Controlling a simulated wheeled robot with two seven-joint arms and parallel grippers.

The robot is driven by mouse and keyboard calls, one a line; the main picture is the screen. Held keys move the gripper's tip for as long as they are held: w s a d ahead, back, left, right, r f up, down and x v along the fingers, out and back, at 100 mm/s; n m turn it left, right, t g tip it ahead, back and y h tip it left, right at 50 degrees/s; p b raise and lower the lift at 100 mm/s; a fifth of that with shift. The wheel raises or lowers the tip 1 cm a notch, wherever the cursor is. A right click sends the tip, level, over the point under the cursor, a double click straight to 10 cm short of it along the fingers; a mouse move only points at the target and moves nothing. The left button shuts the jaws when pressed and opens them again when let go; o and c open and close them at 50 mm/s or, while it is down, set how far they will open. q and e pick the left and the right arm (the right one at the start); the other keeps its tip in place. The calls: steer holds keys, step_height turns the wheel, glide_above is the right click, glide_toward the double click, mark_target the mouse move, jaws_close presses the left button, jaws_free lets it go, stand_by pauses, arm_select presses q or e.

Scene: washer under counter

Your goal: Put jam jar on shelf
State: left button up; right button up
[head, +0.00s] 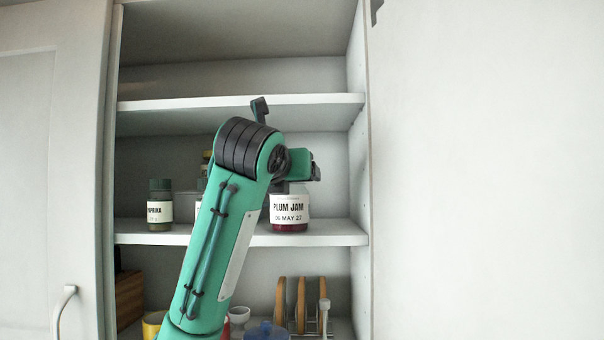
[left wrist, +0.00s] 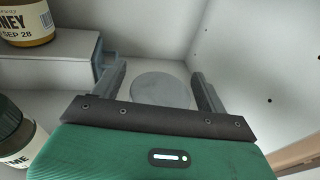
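The plum jam jar (head: 290,211) stands upright on the middle shelf (head: 335,235), label facing out; its top is partly hidden by my gripper. My left gripper (head: 292,186) is right above and at the jar's top. In the left wrist view, my left gripper's fingers (left wrist: 157,72) are apart, one on each side of a round grey lid (left wrist: 161,91), apparently the jam jar's. A gap shows beside the left-hand finger; the right-hand finger is very close to the lid, and I cannot tell whether it touches. My right gripper is not in view.
A honey jar (left wrist: 27,22) sits on a raised step (left wrist: 60,72). The upper shelf (head: 190,115) is close above my arm. The cabinet's right wall (head: 358,180) is near. Boards in a rack (head: 302,305) stand below.

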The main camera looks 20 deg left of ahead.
arm_select(q)
steer(key=shift+r, duration=0.15)
steer(key=shift+s, duration=0.15)
steer(key=s+r+b, duration=0.2)
steer(key=s+b, duration=0.3)
steer(key=s, duration=0.6)
steer(key=shift+s+d, duration=0.25)
steer(key=shift+d, duration=0.15)
